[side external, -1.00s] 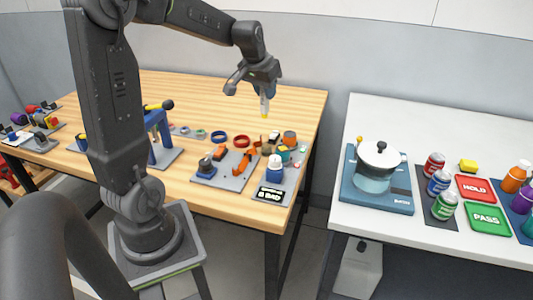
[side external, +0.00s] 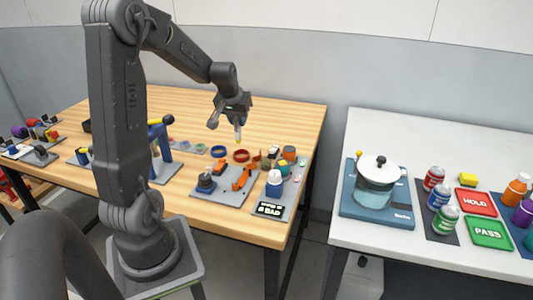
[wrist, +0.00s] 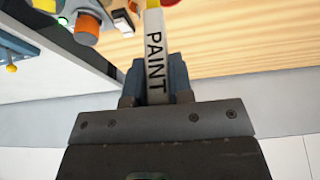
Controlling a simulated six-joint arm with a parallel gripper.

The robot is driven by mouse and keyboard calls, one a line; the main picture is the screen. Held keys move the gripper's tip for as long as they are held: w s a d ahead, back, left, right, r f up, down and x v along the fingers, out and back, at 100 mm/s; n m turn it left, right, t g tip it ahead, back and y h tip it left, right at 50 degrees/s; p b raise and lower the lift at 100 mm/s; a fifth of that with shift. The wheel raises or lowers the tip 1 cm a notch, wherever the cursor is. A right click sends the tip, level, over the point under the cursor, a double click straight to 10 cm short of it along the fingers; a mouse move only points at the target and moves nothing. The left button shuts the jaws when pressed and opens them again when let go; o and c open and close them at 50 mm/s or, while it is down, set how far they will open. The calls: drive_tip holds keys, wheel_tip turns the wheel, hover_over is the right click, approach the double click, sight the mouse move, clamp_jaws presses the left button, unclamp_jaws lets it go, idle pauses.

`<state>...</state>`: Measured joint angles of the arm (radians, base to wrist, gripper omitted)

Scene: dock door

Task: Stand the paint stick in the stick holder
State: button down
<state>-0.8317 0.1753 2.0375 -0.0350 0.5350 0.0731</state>
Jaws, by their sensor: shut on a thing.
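My gripper (side external: 238,114) is shut on the paint stick (side external: 239,132) and holds it above the wooden table, roughly upright with its yellow tip down. In the wrist view the paint stick (wrist: 155,45) is white with the black word PAINT, and it stands between the gripper's fingers (wrist: 156,82). The stick's lower end is clear of the objects on the table. I cannot tell for sure which of the small items on the table is the stick holder.
The wooden table (side external: 270,105) holds blue and red rings (side external: 241,155), a grey tray (side external: 222,193) with tools, and a grey mat with a blue-and-white bottle (side external: 274,183) and an orange-topped jar (side external: 289,153). A blue stand (side external: 161,145) is left. A white table (side external: 470,150) stands right.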

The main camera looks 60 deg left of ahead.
drive_tip(key=shift+w+d+f, duration=0.7)
drive_tip(key=shift+w+f, duration=0.6)
drive_tip(key=shift+f, duration=0.25)
drive_tip(key=shift+w+d+f, duration=0.65)
drive_tip(key=shift+w+f, duration=0.6)
drive_tip(key=shift+f, duration=0.3)
drive_tip(key=shift+w+d+f, duration=0.7)
drive_tip(key=shift+w+f, duration=0.6)
drive_tip(key=shift+f, duration=0.25)
drive_tip(key=shift+f, duration=0.15)
drive_tip(key=c, duration=1)
unclamp_jaws()
